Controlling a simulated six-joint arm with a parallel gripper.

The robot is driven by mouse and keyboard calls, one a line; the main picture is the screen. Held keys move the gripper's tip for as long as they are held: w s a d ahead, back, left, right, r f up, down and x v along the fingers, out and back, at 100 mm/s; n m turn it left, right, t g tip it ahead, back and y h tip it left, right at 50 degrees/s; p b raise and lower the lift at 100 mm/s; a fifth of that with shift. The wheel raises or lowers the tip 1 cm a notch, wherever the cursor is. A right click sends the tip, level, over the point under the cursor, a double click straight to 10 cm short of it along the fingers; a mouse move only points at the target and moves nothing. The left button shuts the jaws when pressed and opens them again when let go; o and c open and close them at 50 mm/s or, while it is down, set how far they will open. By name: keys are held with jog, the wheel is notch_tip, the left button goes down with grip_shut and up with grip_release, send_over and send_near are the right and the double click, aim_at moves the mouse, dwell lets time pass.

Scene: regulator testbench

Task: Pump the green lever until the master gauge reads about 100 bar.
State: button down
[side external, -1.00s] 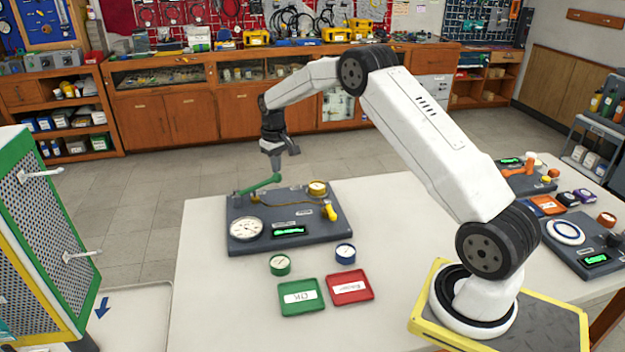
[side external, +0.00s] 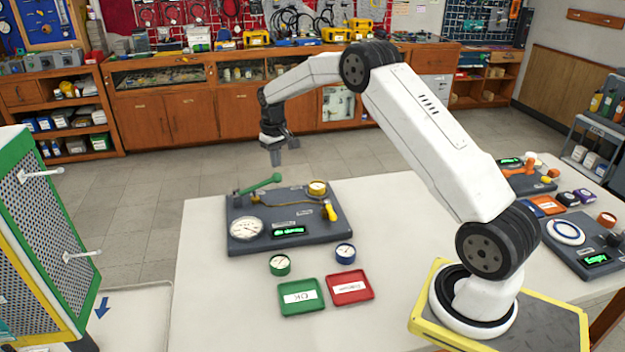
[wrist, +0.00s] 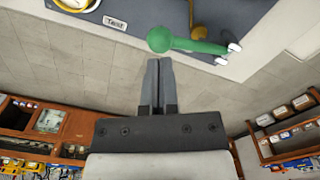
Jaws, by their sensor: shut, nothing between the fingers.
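The green lever (side external: 261,184) is on the back left of the dark grey test panel (side external: 262,241), its free end angled up to the right. In the wrist view the green lever (wrist: 188,43) has its round knob just beyond my fingertips. My gripper (side external: 276,160) is shut and empty, pointing down above the lever's knob, with a small gap between them. It also shows in the wrist view (wrist: 159,62). The large white dial gauge (side external: 246,229) is at the panel's front left, its reading too small to tell. A lit green display (side external: 289,231) is beside it.
A brass-coloured gauge (side external: 317,188) and a yellow handle (side external: 330,211) are on the panel's right. Small green (side external: 280,264) and blue (side external: 345,253) gauges, a green tray (side external: 302,297) and a red tray (side external: 350,288) are in front. Other panels stand at the right.

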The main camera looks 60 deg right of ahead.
jog(key=shift+r, duration=2.85)
jog(key=shift+a, duration=0.1)
jog(key=s+a+n+t, duration=0.1)
jog(key=s+a+n, duration=0.1)
jog(key=s+a, duration=0.9)
jog(key=s+a+f, duration=0.2)
jog(key=s+a, duration=0.2)
jog(key=s, duration=0.3)
jog(key=s+a+f+n+t, duration=0.1)
jog(key=s+a+f, duration=0.1)
jog(key=s+a, duration=0.3)
jog(key=s, duration=0.3)
jog(key=shift+s+a+t, duration=0.25)
jog(key=shift+t, duration=0.05)
